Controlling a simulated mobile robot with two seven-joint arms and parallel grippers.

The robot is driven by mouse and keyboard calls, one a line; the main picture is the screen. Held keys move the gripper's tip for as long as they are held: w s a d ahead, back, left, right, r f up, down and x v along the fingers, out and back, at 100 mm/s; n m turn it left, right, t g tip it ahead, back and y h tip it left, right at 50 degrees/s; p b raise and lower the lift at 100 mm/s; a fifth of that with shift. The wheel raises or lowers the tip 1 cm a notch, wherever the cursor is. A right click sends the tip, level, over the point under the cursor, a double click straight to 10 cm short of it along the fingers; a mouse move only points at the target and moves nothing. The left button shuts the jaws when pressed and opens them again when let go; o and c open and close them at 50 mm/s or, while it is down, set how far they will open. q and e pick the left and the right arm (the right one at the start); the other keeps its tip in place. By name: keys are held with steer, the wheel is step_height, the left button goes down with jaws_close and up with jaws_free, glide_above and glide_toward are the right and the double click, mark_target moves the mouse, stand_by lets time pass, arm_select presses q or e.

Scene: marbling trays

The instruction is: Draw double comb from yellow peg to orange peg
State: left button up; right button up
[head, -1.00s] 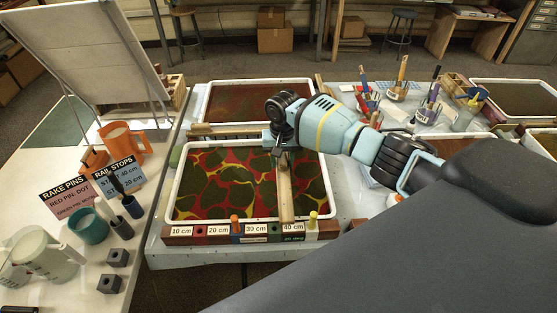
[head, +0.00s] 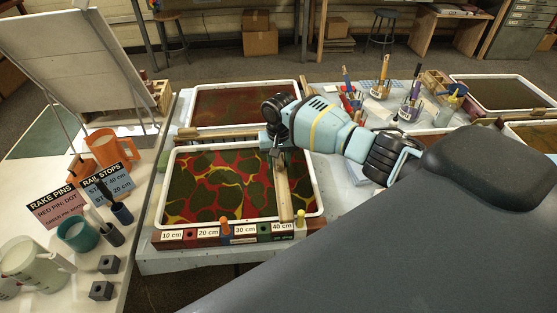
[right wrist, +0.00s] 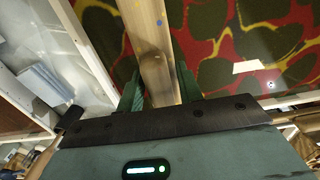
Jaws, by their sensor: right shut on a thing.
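My right gripper (head: 277,158) is shut on the double comb (head: 284,190), a pale wooden bar spanning the tray front to back. In the right wrist view, the bar (right wrist: 150,45) runs between the two dark green fingers. Its teeth are hidden. The tray (head: 158,207) has a white rim and holds a red, yellow and dark green pattern. The yellow peg (head: 300,218) stands near the right end of the front rail, just right of the bar's near end. The orange peg (head: 224,225) stands left of the bar, near the rail's middle. My left gripper is out of view.
The labelled front rail (head: 206,239) carries cm marks. A second tray (head: 298,93) lies behind. Tool holders (head: 411,108) and more trays stand right. My arm covers the right foreground.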

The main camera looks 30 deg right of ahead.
steer(key=shift+f, duration=0.15)
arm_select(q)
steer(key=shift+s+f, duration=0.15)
arm_select(e)
steer(key=shift+f, duration=0.3)
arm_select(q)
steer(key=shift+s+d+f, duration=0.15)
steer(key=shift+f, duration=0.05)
arm_select(e)
steer(key=shift+d+f, duration=0.1)
steer(key=shift+f, duration=0.55)
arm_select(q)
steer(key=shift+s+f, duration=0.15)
arm_select(e)
steer(key=shift+s+f, duration=0.1)
steer(key=shift+f, duration=0.35)
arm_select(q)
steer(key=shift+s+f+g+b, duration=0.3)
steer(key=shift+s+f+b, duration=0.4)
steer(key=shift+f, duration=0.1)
arm_select(e)
steer(key=shift+w+a+f, duration=0.1)
steer(key=shift+w+a, duration=0.3)
steer(key=shift+a, duration=0.6)
steer(key=shift+w+a+f, duration=0.1)
steer(key=shift+w+a, duration=0.35)
steer(key=shift+a, duration=0.55)
steer(key=shift+w+a, duration=0.4)
steer(key=shift+a, duration=0.6)
